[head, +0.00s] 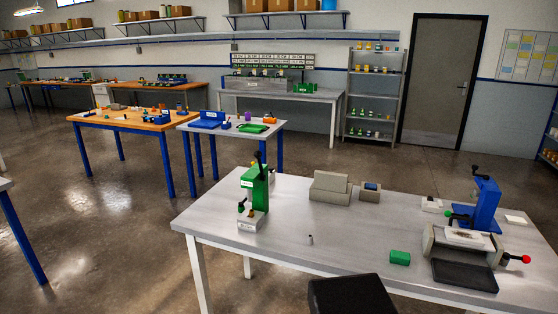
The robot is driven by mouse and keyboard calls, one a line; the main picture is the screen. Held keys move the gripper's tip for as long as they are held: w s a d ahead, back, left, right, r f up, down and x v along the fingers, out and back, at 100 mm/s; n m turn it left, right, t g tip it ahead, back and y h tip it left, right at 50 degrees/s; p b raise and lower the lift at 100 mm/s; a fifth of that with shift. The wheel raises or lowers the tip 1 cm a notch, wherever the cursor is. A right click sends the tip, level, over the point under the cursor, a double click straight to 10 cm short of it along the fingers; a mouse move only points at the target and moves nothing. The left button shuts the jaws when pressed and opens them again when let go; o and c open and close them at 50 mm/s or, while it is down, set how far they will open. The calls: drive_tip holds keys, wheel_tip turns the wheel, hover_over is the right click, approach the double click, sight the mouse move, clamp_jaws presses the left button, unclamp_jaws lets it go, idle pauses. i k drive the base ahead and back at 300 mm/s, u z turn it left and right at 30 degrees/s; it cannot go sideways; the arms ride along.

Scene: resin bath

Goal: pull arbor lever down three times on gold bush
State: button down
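A green press (257,190) stands upright near the left end of the grey table (285,245). Its black lever (259,163) points up at the top. A light base (250,220) with small dark and coloured parts is at its foot; I cannot make out a gold bush there. A blue press (485,203) with a black handle (477,170) stands at the right end. Which of the two is the arbor press, no readable label tells. A small grey cylinder (310,240) stands on the table to the right of the green press. My gripper is not in view.
Grey stepped blocks (330,187) and a small grey box (370,191) stand at the table's back. A green block (400,258), a black tray (464,276) and a fixture with a red-knobbed handle (525,259) are at right. The floor left of the table is open.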

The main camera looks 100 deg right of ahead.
sight(257, 155)
drive_tip(key=z, duration=0.05)
drive_tip(key=k, duration=2.3)
drive_tip(key=z, duration=1.55)
drive_tip(key=i, duration=0.75)
drive_tip(key=u, duration=0.15)
